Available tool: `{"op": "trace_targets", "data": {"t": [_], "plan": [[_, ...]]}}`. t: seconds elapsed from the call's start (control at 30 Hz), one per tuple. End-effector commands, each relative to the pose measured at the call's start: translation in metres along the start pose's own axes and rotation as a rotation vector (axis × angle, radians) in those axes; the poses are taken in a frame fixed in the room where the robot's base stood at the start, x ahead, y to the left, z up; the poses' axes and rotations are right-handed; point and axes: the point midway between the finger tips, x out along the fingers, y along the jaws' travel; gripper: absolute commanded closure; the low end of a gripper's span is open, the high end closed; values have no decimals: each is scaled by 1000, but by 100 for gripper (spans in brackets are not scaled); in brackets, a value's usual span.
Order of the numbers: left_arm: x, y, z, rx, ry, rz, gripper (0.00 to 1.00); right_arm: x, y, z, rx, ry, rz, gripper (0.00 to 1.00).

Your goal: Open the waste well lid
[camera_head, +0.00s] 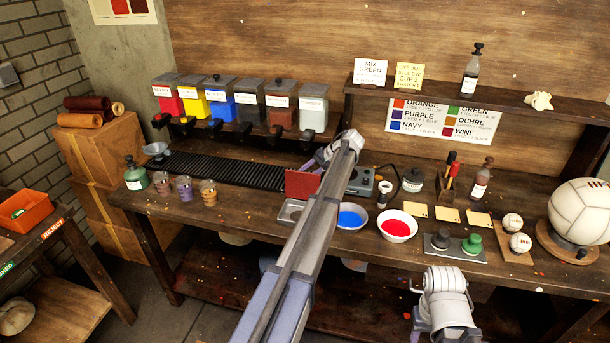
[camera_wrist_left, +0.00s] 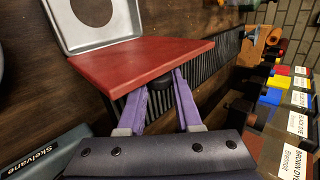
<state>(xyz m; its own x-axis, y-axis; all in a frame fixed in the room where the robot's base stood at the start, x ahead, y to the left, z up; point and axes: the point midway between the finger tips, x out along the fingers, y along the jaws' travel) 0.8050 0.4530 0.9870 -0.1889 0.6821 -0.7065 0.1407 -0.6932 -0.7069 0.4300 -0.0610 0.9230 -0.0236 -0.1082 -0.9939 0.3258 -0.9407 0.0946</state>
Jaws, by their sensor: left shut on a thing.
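The waste well (camera_wrist_left: 95,40) is a square metal frame around a dark round hole, set in the bench at the upper left of the left wrist view. In the head view its rim (camera_head: 287,212) shows partly behind my left arm. The red lid (camera_wrist_left: 135,62) is raised off the hole; in the head view the lid (camera_head: 300,184) stands steeply tilted behind the well. My left gripper (camera_wrist_left: 160,84) has its purple fingers closed on the lid's black knob. The fingertips are hidden in the head view. Part of my right arm shows at lower right, without its fingers.
A black grille (camera_head: 225,171) runs left of the lid, below several colour dispensers (camera_head: 240,103). Blue (camera_head: 351,217) and red (camera_head: 397,227) bowls stand right of the well. A grey device (camera_head: 361,183) stands behind my left forearm. Cups (camera_head: 184,189) stand at the bench's left.

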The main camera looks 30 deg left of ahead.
Motion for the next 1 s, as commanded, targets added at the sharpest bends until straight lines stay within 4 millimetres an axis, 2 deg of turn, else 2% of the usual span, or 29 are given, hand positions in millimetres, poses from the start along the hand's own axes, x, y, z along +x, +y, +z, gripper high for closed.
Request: {"op": "trace_targets", "data": {"t": [0.27, 0.3, 0.57, 0.87, 1.0], "plan": [[1, 1, 1, -1, -2, 5, 100, 0, 0, 0, 0, 0, 0, 50], [1, 1, 1, -1, -2, 5, 66, 0, 0, 0, 0, 0, 0, 50], [0, 0, 1, -1, -1, 2, 37, 0, 0, 0, 0, 0, 0, 50], [-2, 0, 0, -1, 0, 0, 37, -2, 0, 0, 0, 0, 0, 50], [-11, -2, 0, 0, 1, 0, 37, -9, 1, 0, 0, 0, 0, 50]]}}
